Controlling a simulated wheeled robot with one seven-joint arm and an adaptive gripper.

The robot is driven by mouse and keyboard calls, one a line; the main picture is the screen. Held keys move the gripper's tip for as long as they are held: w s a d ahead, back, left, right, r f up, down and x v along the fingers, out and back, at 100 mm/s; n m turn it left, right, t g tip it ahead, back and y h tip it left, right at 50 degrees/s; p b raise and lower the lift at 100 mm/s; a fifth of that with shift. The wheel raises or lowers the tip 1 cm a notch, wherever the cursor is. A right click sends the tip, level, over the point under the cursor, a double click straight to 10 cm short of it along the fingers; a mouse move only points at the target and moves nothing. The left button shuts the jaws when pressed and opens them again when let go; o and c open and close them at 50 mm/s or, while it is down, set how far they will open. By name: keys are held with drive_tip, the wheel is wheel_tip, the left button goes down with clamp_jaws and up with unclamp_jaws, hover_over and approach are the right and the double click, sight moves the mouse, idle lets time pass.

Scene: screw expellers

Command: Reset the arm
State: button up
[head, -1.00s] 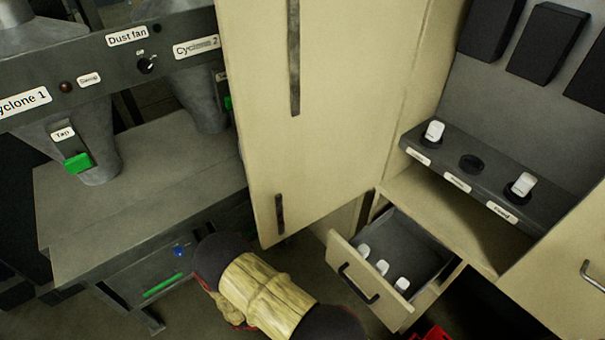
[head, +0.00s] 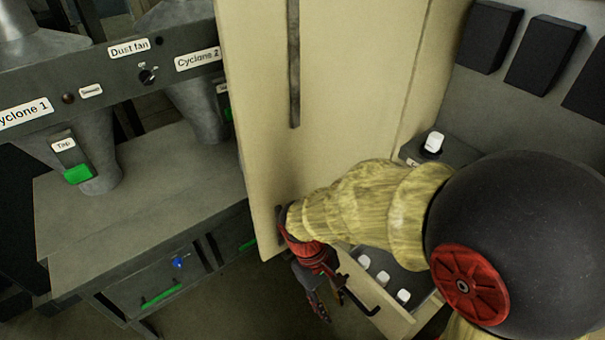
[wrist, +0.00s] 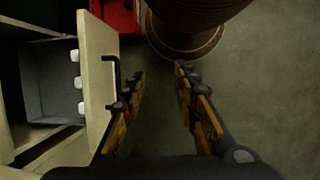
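My arm reaches across the right side of the head view, and my gripper (head: 330,302) hangs in front of the open drawer (head: 399,322). In the wrist view my gripper (wrist: 160,95) shows its two fingers spread apart with nothing between them, above bare floor. The drawer front (wrist: 97,75) and its black handle (wrist: 112,75) are just left of the left finger. I cannot tell whether that finger touches the handle. Several white pieces (wrist: 75,82) lie inside the drawer.
A tall cream cabinet door (head: 345,120) stands open behind my arm. A grey bench (head: 130,210) with the cyclones is at left. A red object (wrist: 116,14) is beyond the drawer.

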drive_tip(key=s+d+r+m+t+y, duration=0.1)
drive_tip(key=d+r+m+t, duration=0.2)
drive_tip(key=d+r, duration=0.3)
drive_tip(key=s+d+r+m+t+y, duration=0.2)
drive_tip(key=d+r+m+t, duration=0.2)
drive_tip(key=r, duration=1.1)
drive_tip(key=shift+d+r+m+t, duration=0.3)
drive_tip(key=shift+d+t, duration=0.3)
drive_tip(key=shift+d, duration=0.6)
